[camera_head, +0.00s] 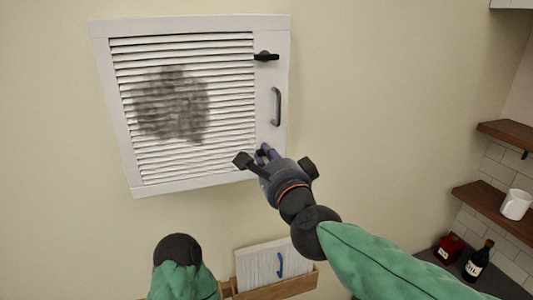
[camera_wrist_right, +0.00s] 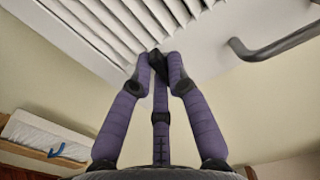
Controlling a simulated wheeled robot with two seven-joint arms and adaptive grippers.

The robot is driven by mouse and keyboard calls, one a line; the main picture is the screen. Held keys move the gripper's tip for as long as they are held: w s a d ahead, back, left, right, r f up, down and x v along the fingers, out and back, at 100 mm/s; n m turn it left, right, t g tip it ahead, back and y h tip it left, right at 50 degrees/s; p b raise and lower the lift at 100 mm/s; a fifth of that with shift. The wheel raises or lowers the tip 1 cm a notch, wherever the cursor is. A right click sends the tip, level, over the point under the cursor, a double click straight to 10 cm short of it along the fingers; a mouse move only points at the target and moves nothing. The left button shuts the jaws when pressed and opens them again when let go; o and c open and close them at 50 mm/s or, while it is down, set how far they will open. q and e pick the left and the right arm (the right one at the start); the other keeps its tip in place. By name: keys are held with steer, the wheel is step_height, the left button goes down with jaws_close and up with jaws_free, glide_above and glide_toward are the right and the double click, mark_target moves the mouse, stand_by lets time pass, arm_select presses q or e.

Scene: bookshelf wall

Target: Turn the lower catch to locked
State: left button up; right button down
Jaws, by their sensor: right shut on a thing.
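A white louvred cover (camera_head: 180,190) with a dark sooty patch is on the wall. The upper catch (camera_head: 266,57) is black, with its lever lying about level on the right part of the frame. My right gripper (camera_head: 263,153) is at the cover's lower right corner, where it hides the lower catch in the head view. In the right wrist view, the purple fingers of the right gripper (camera_wrist_right: 160,66) are closed around the dark lower catch (camera_wrist_right: 157,58). Its lever angle is mostly hidden between the fingers. My left gripper is out of view; only part of the left arm shows.
A grey handle (camera_head: 277,107) stands out from the cover above the right gripper. Below is a wooden holder (camera_head: 290,287) with a white louvred panel (camera_head: 262,262). The wall left of the cover is clear.

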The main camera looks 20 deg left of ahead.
steer(key=shift+n, duration=0.7)
steer(key=c, duration=1.2)
jaws_free()
steer(key=v, duration=1.2)
